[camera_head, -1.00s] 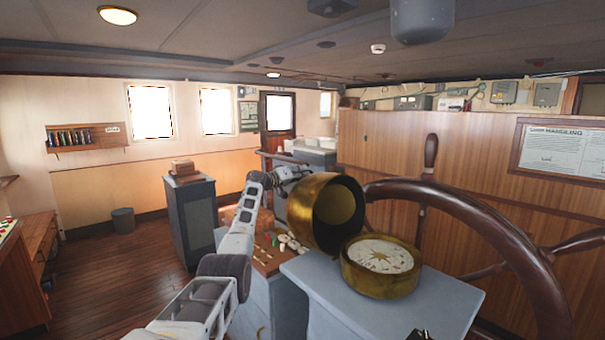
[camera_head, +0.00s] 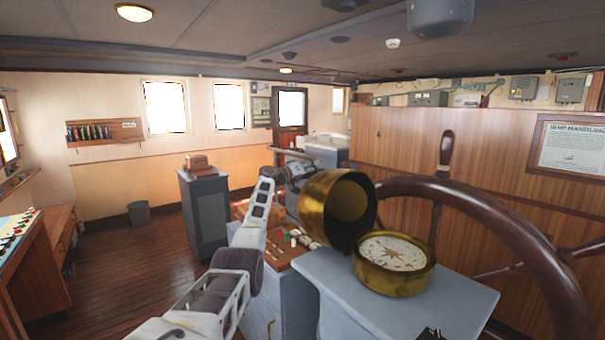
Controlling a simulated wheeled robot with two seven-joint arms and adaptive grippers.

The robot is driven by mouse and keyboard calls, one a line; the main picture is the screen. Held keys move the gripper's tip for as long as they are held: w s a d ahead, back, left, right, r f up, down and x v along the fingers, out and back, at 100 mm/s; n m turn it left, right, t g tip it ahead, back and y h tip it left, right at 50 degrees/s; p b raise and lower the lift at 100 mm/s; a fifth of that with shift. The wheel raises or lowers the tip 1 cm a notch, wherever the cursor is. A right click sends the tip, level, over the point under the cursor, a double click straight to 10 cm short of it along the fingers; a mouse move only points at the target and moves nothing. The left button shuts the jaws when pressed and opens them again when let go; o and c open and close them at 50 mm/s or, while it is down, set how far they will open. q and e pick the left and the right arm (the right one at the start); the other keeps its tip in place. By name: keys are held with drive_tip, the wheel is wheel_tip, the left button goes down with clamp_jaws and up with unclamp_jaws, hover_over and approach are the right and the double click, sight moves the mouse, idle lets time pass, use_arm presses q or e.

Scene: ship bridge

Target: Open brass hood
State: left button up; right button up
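The brass hood (camera_head: 318,208) is a shiny gold cup, tipped on its side with its open mouth facing right and toward me. It stands at the left edge of the brass compass (camera_head: 396,281), whose white card with a star is uncovered. The compass sits on a grey pedestal top (camera_head: 455,301). My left arm reaches up from the bottom, and my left gripper (camera_head: 299,172) is at the far upper-left side of the hood. Its fingertips are hidden behind the hood, so contact and grip do not show. A small dark tip at the bottom edge may be my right gripper (camera_head: 431,333).
A large wooden steering wheel (camera_head: 500,215) stands close on the right, beside the compass. A wooden board with small items (camera_head: 283,254) lies behind my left forearm. A grey cabinet (camera_head: 207,215) and a bin (camera_head: 139,214) stand at left, with open floor around them.

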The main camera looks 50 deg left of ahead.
use_arm(q)
drive_tip(key=shift+s, duration=0.15)
drive_tip(key=shift+s+f, duration=0.25)
drive_tip(key=shift+s, duration=0.5)
drive_tip(key=shift+s+a+f, duration=0.1)
drive_tip(key=shift+s+f, duration=0.2)
drive_tip(key=shift+s, duration=0.55)
drive_tip(key=shift+s+a, duration=0.1)
drive_tip(key=shift+s, duration=0.45)
drive_tip(key=s, duration=0.7)
drive_tip(key=shift+a+r, duration=0.35)
drive_tip(key=shift+s, duration=0.1)
